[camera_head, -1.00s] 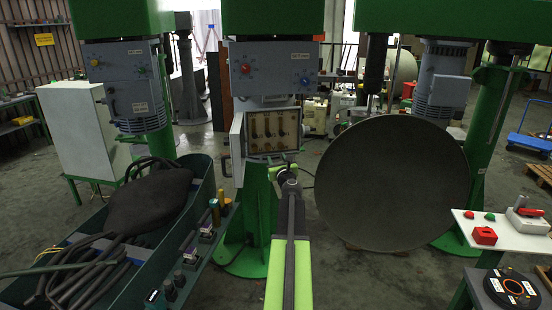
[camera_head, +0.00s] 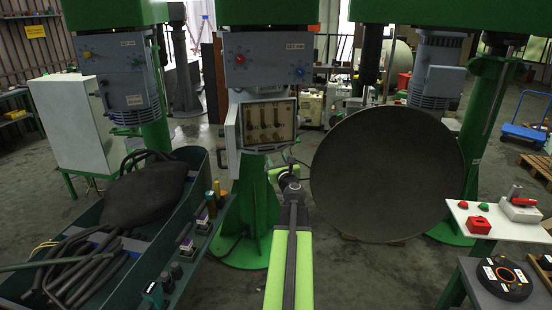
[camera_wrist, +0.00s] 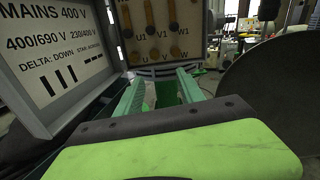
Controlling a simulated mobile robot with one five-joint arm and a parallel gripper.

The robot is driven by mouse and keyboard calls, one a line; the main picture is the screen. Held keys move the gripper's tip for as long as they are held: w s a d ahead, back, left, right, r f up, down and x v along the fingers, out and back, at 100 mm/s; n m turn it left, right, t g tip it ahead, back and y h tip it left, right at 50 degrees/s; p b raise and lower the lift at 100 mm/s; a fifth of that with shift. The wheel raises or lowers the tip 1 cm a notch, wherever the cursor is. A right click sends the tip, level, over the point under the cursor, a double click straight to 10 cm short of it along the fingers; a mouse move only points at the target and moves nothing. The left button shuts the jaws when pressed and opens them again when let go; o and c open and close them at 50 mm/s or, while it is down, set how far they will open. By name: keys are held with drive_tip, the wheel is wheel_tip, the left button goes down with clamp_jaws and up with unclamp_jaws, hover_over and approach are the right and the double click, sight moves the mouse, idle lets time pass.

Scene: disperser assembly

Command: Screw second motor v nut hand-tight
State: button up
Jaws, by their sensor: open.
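An open terminal box (camera_head: 267,124) hangs below the middle grey control box; it also shows at the top of the wrist view (camera_wrist: 160,25). Inside are upright brass bars and a lower row of brass pieces labelled U, V and W. The brass piece at V (camera_wrist: 156,55) is small and partly unclear; I cannot tell its tightness. My gripper (camera_wrist: 162,82) is open, its two green fingers pointing toward the lower edge of the box with nothing visible between them. In the head view my gripper (camera_head: 289,172) is below the box, apart from it.
The box's open lid (camera_wrist: 62,55), with a wiring text, stands close on the left. A large dark round disc (camera_head: 387,175) is close on the right. A green trough (camera_head: 185,215) with hoses lies left. A white table (camera_head: 500,222) with red parts is at right.

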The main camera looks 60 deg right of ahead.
drive_tip(key=v, duration=0.2)
drive_tip(key=shift+s+a, duration=0.2)
drive_tip(key=shift+a, duration=0.05)
idle(0.3)
